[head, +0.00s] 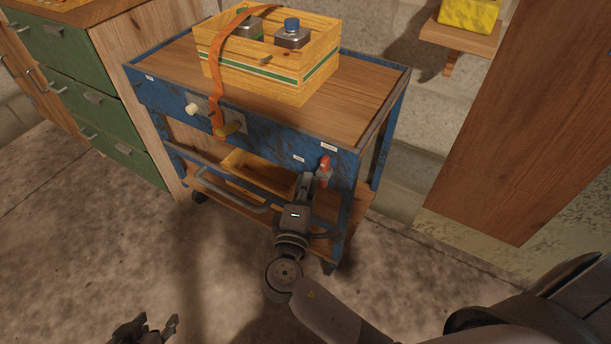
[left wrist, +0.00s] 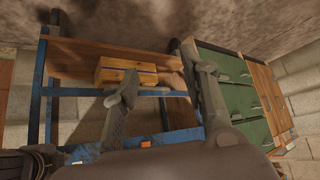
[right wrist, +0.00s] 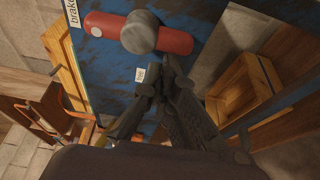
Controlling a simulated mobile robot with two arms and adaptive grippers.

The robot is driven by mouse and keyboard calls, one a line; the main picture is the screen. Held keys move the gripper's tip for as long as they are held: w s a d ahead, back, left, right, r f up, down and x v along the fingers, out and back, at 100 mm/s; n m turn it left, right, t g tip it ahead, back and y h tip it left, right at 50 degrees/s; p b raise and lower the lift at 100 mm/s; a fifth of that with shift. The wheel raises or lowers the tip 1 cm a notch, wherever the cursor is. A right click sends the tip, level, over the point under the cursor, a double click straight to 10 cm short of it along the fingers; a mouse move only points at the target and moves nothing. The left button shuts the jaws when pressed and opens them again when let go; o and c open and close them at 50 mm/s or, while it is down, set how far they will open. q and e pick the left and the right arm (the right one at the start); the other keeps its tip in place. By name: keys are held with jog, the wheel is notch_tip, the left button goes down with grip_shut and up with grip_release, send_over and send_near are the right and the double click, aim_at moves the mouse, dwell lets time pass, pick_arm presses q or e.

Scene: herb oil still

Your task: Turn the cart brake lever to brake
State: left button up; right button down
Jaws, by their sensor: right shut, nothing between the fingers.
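The red brake lever (head: 325,164) is on the front right of the blue cart (head: 270,140) and stands roughly upright. In the right wrist view the lever (right wrist: 108,30) has a round grey hub, and one red end lies close to a label reading "brake" (right wrist: 71,12). A second small label (right wrist: 140,74) is beside the lever, too small to read. My right gripper (head: 307,180) is shut and empty, just left of and below the lever; its fingertips (right wrist: 158,75) show a gap from it. My left gripper (head: 146,326) is open and empty, low and away from the cart.
A wooden crate (head: 270,78) with metal cans and an orange strap (head: 215,85) stands on the cart top. A grey handle bar (head: 228,195) sticks out at the cart front, near my right arm. Green drawers (head: 90,100) stand left. Floor in front is clear.

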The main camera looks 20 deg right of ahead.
pick_arm(q)
jog(key=shift+s+a+f+g+y, duration=0.1)
jog(key=shift+s+a+f+g, duration=0.25)
jog(key=shift+s, duration=0.3)
jog(key=shift+s+a+f+g+y, duration=0.15)
jog(key=shift+s+g, duration=0.3)
jog(key=shift+s, duration=0.25)
jog(key=shift+s+a+f+g+y, duration=0.15)
jog(key=shift+s+f+g, duration=0.2)
jog(key=shift+s, duration=0.3)
pick_arm(e)
jog(key=shift+f, duration=0.1)
pick_arm(q)
jog(key=shift+a+r, duration=0.1)
pick_arm(e)
jog(key=shift+w, duration=0.1)
